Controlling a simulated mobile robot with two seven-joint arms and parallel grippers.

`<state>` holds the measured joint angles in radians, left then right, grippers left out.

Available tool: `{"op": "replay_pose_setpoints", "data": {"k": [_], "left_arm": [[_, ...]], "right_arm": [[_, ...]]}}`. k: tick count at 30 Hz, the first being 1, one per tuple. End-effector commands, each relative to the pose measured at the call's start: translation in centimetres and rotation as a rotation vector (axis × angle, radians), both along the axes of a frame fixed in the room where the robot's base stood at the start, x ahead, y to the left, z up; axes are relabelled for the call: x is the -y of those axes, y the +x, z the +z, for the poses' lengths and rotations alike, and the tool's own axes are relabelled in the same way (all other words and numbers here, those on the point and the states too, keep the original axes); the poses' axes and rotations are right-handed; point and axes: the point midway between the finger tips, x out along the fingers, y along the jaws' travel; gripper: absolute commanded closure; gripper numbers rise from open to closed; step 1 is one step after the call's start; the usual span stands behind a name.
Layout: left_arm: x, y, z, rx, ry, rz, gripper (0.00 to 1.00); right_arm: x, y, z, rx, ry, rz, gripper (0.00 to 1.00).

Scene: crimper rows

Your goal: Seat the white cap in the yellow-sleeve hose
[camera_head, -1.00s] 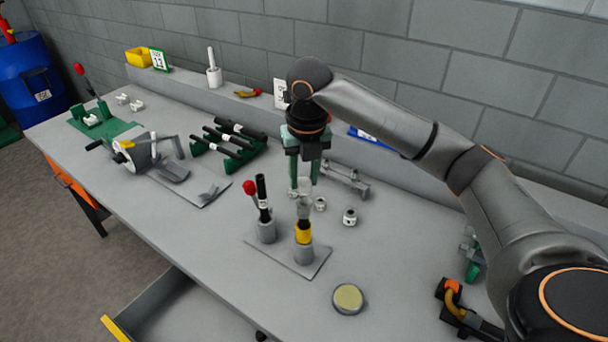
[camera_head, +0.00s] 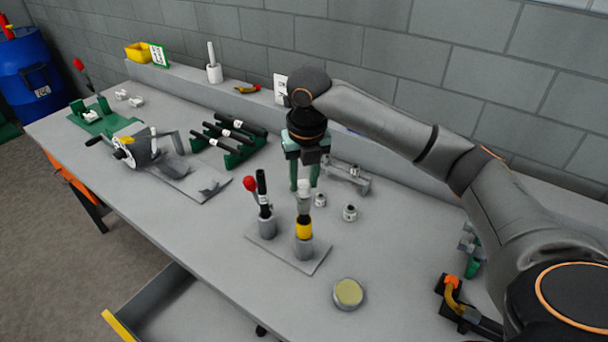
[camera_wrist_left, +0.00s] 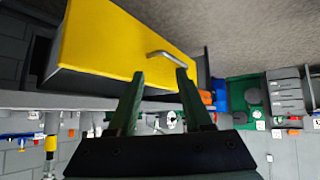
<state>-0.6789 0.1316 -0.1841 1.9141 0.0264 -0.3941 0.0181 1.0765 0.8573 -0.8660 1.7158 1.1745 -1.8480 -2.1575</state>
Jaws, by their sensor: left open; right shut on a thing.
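The yellow-sleeve hose (camera_head: 304,228) stands upright in a grey holder on a flat plate near the middle of the bench, in the head view. My right gripper (camera_head: 305,184) points down above it, its green fingers shut on the white cap (camera_head: 304,186). The cap is in line with the hose's top end. I cannot tell from this angle how far it is in the hose. My left gripper (camera_wrist_left: 160,76) shows in the left wrist view, open and empty, in front of a yellow drawer front (camera_wrist_left: 120,45). It is not seen in the head view.
A black hose (camera_head: 262,188) stands in a holder on the same plate, beside a red knob (camera_head: 250,183). Small white-topped fittings (camera_head: 350,213) lie to the right. A round tin (camera_head: 348,293) is in front. A green rack (camera_head: 232,150) with black hoses is left. An open drawer (camera_head: 185,310) juts out below.

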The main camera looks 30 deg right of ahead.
Motion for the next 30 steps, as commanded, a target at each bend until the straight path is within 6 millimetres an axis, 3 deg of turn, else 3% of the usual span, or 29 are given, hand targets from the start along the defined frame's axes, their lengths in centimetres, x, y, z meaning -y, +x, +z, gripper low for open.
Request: {"op": "replay_pose_setpoints", "data": {"k": [14,15,24,30], "left_arm": [[0.0,0.0,0.0,0.000,0.000,0.000,0.50],[0.0,0.0,0.0,0.000,0.000,0.000,0.50],[0.0,0.0,0.0,0.000,0.000,0.000,0.50],[0.0,0.0,0.0,0.000,0.000,0.000,0.50]], "right_arm": [[0.0,0.0,-1.3,-0.001,-0.001,0.000,1.00],[0.0,0.0,-1.2,0.000,-0.001,0.000,0.60],[0.0,0.0,-1.2,0.000,-0.001,0.000,0.29],[0.0,0.0,-1.2,0.000,-0.001,0.000,0.29]]}}
